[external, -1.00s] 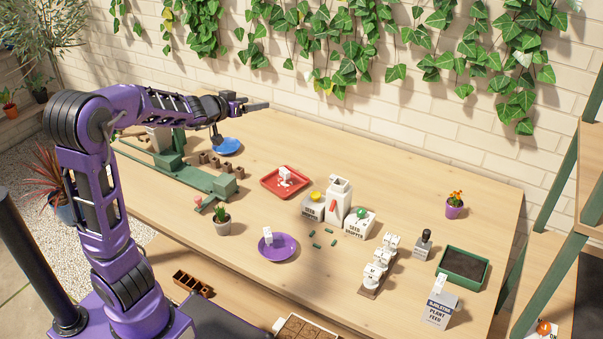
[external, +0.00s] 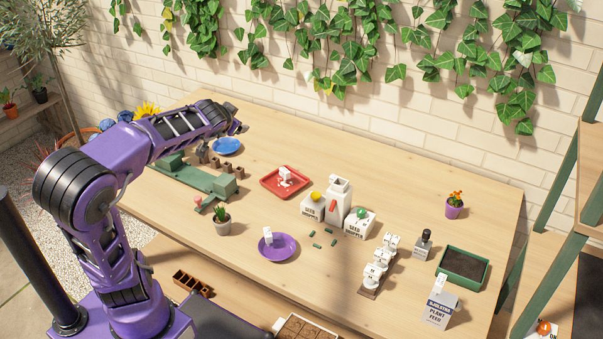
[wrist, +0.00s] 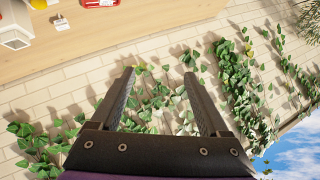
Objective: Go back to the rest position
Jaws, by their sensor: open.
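My purple arm reaches over the left end of the wooden table (external: 400,185). My gripper (external: 243,128) is above the table near the blue plate (external: 226,146), clear of everything, in the external view. In the wrist view my gripper (wrist: 160,75) has its two fingers wide apart with nothing between them. It faces the brick wall with ivy.
Below and around the arm stand a green rail device (external: 200,178), several brown pots (external: 215,162), a red tray (external: 286,182) and a purple plate (external: 278,247). A cactus pot (external: 222,227) stands near the front edge. The back strip of the table is clear.

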